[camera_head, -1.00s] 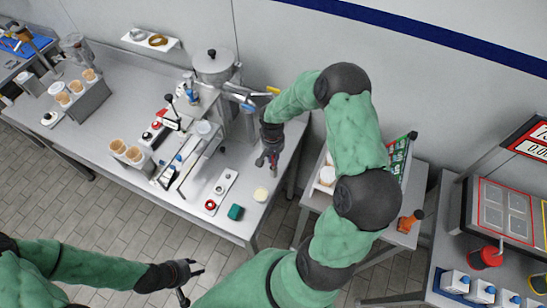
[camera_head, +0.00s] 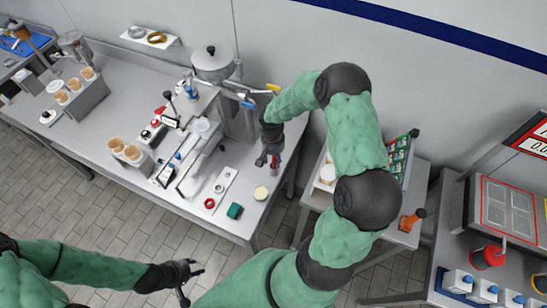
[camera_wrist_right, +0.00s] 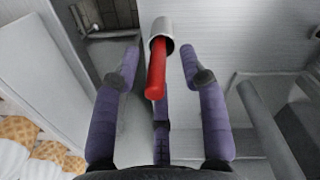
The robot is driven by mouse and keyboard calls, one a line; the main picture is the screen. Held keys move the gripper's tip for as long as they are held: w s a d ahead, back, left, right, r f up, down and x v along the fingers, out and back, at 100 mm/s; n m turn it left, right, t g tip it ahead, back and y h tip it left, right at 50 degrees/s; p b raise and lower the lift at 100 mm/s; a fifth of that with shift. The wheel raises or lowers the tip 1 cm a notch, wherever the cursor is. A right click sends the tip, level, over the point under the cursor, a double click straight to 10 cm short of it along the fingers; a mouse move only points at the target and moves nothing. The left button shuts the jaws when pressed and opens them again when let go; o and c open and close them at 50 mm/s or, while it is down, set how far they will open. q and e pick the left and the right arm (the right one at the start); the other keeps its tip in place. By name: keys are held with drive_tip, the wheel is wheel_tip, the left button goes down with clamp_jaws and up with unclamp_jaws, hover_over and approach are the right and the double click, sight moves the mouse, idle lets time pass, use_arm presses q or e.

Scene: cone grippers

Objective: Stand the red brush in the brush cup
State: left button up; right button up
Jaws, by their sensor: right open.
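The red brush (camera_wrist_right: 157,72) shows in the right wrist view as a red handle pointing toward the camera. Its far end is inside the mouth of a grey metal cup (camera_wrist_right: 162,28), and it leans slightly. My right gripper (camera_wrist_right: 160,62) is open, with its purple fingers spread around the handle and apart from it. In the head view my right gripper (camera_head: 268,160) is over the right end of the long table, with a bit of red beside it; the cup is hard to make out there. My left gripper (camera_head: 192,282) is open and empty, in front of the table.
The long grey table (camera_head: 120,185) holds a white tray strip (camera_head: 228,180), a green block (camera_head: 235,211), a pale round piece (camera_head: 261,193) and a tall dispenser (camera_head: 212,62). A side table with an orange bottle (camera_head: 412,219) stands at right.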

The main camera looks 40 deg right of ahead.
wheel_tip(320, 180, up, 12)
drive_tip(key=shift+w, duration=0.25)
use_arm(q)
drive_tip(key=shift+s, duration=0.1)
use_arm(e)
drive_tip(key=shift+f, duration=0.1)
idle(0.9)
